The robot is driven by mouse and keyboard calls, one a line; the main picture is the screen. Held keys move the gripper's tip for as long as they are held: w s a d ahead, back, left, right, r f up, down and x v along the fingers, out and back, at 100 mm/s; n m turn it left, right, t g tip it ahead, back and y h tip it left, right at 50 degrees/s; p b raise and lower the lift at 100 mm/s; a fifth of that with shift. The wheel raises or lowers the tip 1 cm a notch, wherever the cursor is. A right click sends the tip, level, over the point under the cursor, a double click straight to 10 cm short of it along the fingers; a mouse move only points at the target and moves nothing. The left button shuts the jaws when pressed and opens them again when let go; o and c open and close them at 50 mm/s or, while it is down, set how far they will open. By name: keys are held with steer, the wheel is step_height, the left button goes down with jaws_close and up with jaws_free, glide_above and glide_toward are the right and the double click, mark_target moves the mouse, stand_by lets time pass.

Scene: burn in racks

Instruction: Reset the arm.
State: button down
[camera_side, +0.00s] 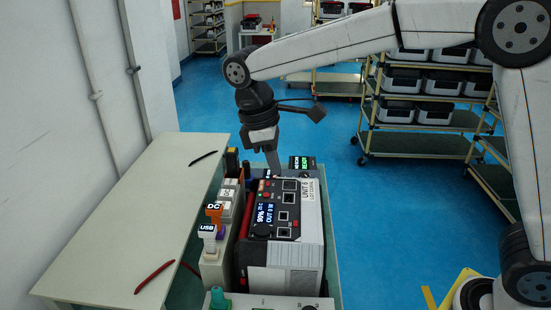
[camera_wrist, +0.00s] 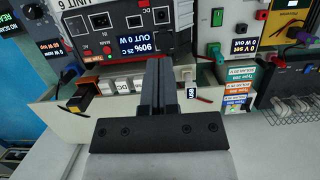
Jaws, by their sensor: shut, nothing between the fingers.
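My gripper (camera_side: 272,160) points down over the far end of the equipment cart in the side view. In the wrist view its two dark fingers (camera_wrist: 158,62) are pressed together with nothing between them. They reach toward the lower edge of the power unit (camera_wrist: 130,35), whose screen reads 90%. In the side view this power unit (camera_side: 312,225), marked UNIT 6, stands upright in front of my gripper. Whether the fingertips touch anything is hidden.
A holder (camera_side: 212,270) with plugs tagged USB and DC stands left of the unit. A pale bench (camera_side: 130,210) bears a black lead (camera_side: 203,158) and a red lead (camera_side: 155,276). Shelving carts (camera_side: 420,146) stand behind at right. Blue floor (camera_side: 370,210) is clear between.

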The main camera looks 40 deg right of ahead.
steer(key=s+d+f+m+t+y, duration=0.2)
steer(key=s+d+f+m+t, duration=0.2)
steer(key=s+d+f+m, duration=0.4)
steer(key=s+d+f, duration=0.4)
steer(key=s+f, duration=0.1)
steer(key=f, duration=0.2)
steer(key=shift+m+t, duration=0.3)
steer(key=shift+m, duration=0.1)
